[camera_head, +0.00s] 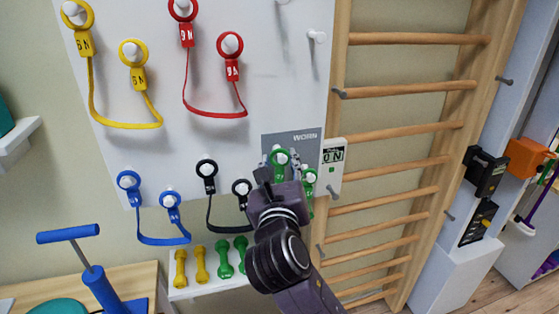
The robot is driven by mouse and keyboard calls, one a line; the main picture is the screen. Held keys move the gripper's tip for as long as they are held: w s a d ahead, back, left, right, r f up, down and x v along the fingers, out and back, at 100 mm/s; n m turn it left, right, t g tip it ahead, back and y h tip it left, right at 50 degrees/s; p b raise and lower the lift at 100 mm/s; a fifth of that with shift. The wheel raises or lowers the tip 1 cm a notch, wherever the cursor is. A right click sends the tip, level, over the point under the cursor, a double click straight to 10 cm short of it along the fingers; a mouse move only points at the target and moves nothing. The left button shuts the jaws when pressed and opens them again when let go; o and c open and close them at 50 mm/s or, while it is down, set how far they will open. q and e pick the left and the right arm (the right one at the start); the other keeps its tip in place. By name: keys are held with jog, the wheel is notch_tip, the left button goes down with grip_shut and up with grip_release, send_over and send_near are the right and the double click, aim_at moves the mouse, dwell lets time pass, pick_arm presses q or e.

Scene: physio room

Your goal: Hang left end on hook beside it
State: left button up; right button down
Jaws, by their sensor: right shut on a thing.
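A green exercise band has its left end ring (280,155) in front of the grey panel marked WORN (304,137) on the white board. Its other green end (309,178) shows just to the right and lower. My right gripper (281,169) comes up from below and is shut on the left green end. A pale peg shows within the left ring, but I cannot tell whether the ring is around it or only in front. My gripper hides most of the band's strap. My left gripper is not in view.
Yellow (125,125), red (215,113), blue (163,241) and black (222,231) bands hang on the board. A bare white peg (317,37) is at upper right. A small display box (333,157) and wooden wall bars (407,131) stand right. Dumbbells (201,264) sit below.

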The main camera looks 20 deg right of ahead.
jog(key=c, duration=1.1)
grip_release()
jog(key=s, duration=0.8)
